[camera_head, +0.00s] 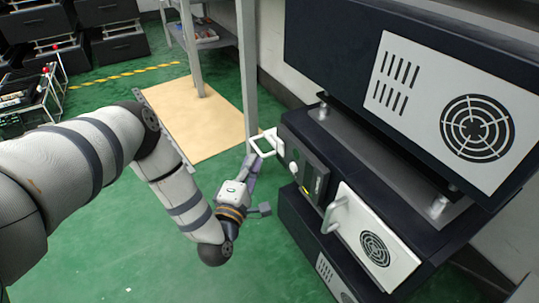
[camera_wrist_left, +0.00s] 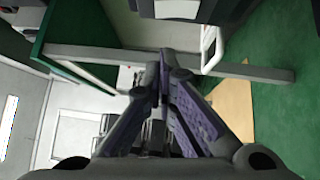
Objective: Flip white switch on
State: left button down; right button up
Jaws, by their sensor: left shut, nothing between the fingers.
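A white loop-shaped lever (camera_head: 263,144), which looks like the white switch, sticks out from the left side of a dark cabinet (camera_head: 292,125). It also shows in the wrist view as a white loop (camera_wrist_left: 212,48) at the upper right of the fingers. My left gripper (camera_head: 252,166) is just below the loop in the head view, with its fingertips close to it; whether they touch cannot be told. In the wrist view the left gripper's purple-padded fingers (camera_wrist_left: 163,62) come together at the tips with nothing between them. My right gripper is in neither view.
A small white knob (camera_head: 293,167) and a dark panel (camera_head: 312,177) are beside the lever. A white vented door with a handle (camera_head: 372,240) stands out below. A metal post (camera_head: 248,75) rises behind the gripper. Green floor (camera_head: 262,265) is clear below.

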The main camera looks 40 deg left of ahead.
aim_at(280, 147)
pick_arm(q)
jog(key=w, duration=0.2)
jog(key=w+b, duration=0.1)
jog(key=w, duration=0.2)
jog(key=shift+w+d+r, duration=0.35)
jog(key=shift+d, duration=0.05)
